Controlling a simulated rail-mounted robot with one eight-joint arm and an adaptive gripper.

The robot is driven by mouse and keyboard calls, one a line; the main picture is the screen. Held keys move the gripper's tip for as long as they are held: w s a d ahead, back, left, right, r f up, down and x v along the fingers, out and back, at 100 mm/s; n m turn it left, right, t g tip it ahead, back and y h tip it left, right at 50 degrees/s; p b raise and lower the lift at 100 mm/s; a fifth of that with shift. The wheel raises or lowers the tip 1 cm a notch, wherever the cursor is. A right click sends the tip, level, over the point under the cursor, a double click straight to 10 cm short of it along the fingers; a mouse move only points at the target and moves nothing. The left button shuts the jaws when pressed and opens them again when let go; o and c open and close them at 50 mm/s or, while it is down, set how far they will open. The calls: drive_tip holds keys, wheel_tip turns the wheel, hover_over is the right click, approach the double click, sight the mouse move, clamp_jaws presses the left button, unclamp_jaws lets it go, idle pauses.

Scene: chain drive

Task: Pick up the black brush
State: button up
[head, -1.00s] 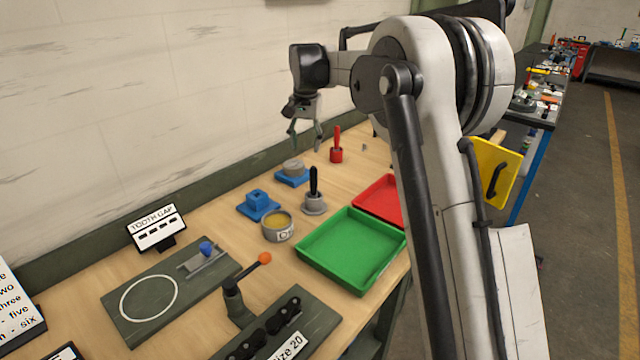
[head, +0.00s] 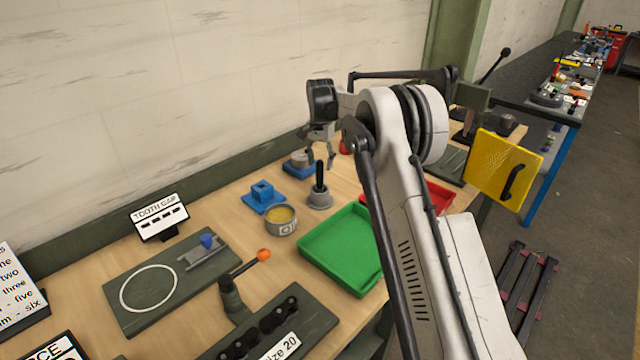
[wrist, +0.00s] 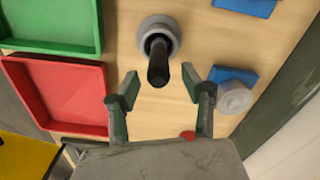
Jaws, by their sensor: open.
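The black brush (head: 320,175) stands upright in a round grey holder (head: 319,199) on the wooden bench, between the blue blocks and the green tray. In the wrist view the brush handle (wrist: 158,62) points up toward the camera from its grey holder (wrist: 158,31). My gripper (head: 321,163) hangs above the bench, just behind and above the brush in the head view. In the wrist view my gripper (wrist: 160,88) is open and empty, its fingers apart. The brush tip shows slightly beyond the gap between the fingertips.
A green tray (head: 312,244) and a red tray (wrist: 88,124) lie beside the brush. A blue base with a grey round part (wrist: 235,96) sits close to the right finger. A tin (head: 281,228) and a blue block (head: 263,205) stand nearby. A red item partly shows beneath my gripper.

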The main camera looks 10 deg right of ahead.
sight(320, 188)
drive_tip(key=shift+s+a+f+p, duration=0.15)
drive_tip(key=shift+f+p, duration=0.15)
drive_tip(key=shift+f, duration=1.5)
drive_tip(key=shift+s+f+p, duration=0.15)
drive_tip(key=shift+f+p, duration=0.15)
drive_tip(key=shift+f, duration=1.45)
clamp_jaws()
drive_tip(key=shift+r, duration=0.15)
